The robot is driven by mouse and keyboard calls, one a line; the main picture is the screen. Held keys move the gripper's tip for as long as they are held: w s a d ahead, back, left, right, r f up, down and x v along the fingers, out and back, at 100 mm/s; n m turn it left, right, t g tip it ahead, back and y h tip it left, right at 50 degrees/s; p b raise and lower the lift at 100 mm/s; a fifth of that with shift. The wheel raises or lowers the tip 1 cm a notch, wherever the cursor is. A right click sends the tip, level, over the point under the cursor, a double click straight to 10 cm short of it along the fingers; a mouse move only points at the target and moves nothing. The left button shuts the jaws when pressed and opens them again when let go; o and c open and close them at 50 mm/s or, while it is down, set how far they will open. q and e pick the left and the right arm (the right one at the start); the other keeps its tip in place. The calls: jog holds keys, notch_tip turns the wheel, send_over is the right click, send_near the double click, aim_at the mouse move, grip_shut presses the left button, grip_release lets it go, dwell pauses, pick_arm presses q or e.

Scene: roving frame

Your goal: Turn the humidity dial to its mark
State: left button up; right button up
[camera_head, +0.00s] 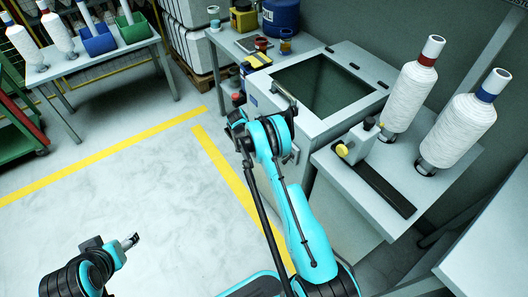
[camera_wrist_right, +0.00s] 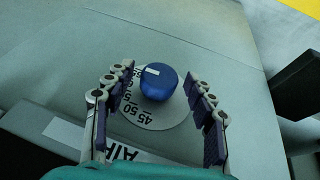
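The humidity dial is a round blue knob (camera_wrist_right: 158,82) with a short pale bar on its top, seen in the right wrist view. It sits on a pale scale plate (camera_wrist_right: 165,118) with dark numerals, 45 and 50 among them; part of the scale is hidden by the knob and a finger. My right gripper (camera_wrist_right: 160,75) is open, with one finger on each side of the knob and a small gap on both sides. In the head view my right arm reaches the cabinet's front and hides the dial. My left gripper (camera_head: 131,241) is low at the left, away from the cabinet.
The grey cabinet (camera_head: 318,123) has an open-looking dark top window. A side shelf (camera_head: 345,185) holds two white yarn cones (camera_head: 409,98) and a black rail. A workbench (camera_head: 225,48) with tins stands behind.

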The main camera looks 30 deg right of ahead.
jog(key=c, duration=0.9)
jog(key=shift+o, duration=0.2)
jog(key=shift+s+m+t, duration=0.25)
jog(key=shift+m+t, duration=0.05)
jog(key=shift+t, duration=1.1)
jog(key=shift+s+m+t, duration=0.2)
jog(key=shift+m+t, duration=0.1)
jog(key=shift+t, duration=1.1)
jog(key=o, duration=1.2)
jog(key=shift+c, duration=0.2)
